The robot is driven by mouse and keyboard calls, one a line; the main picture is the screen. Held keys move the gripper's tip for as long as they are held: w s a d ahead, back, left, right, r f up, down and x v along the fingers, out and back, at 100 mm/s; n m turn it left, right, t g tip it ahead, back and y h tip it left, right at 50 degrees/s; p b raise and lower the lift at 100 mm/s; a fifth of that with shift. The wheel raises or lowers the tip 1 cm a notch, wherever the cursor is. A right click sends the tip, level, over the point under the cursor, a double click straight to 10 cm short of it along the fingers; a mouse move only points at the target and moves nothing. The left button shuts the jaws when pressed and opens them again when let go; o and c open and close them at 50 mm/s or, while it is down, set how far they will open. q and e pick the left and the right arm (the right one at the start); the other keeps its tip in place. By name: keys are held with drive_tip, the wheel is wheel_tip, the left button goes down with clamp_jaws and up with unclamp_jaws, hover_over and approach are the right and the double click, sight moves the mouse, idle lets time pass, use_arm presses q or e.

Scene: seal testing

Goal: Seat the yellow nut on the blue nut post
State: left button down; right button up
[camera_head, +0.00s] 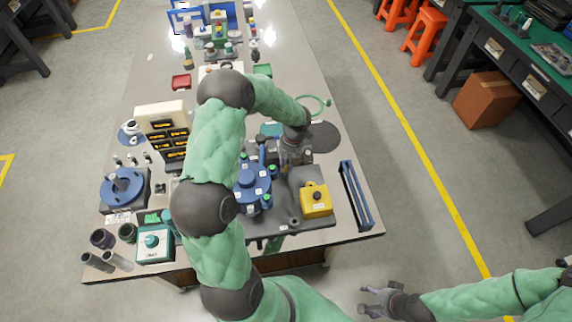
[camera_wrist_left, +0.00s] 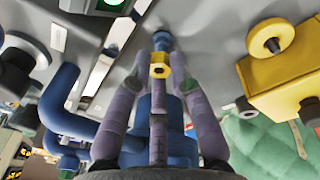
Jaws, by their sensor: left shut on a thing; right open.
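My left gripper (camera_wrist_left: 160,70) has its fingertips closed on a small yellow nut (camera_wrist_left: 159,65). A short blue post end (camera_wrist_left: 162,42) shows directly beyond the nut in the left wrist view; I cannot tell whether the nut touches it or sits around it. In the head view my left gripper (camera_head: 292,153) is over the right side of the blue fixture (camera_head: 252,182), and the nut cannot be made out there. My right gripper (camera_head: 375,300) is open and empty, off the table at the bottom.
A yellow box with a dark knob (camera_head: 316,203) stands right of the blue fixture and shows large in the wrist view (camera_wrist_left: 285,75). A blue rail tray (camera_head: 355,195) lies at the table's right edge. A parts rack (camera_head: 163,130) stands left of my arm.

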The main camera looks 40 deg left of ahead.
use_arm(q)
drive_tip(key=shift+f, duration=0.4)
drive_tip(key=c, duration=1)
unclamp_jaws()
drive_tip(key=shift+c, duration=0.2)
drive_tip(key=shift+r, duration=0.15)
drive_tip(key=shift+r+p, duration=2.35)
drive_tip(key=shift+p, duration=0.05)
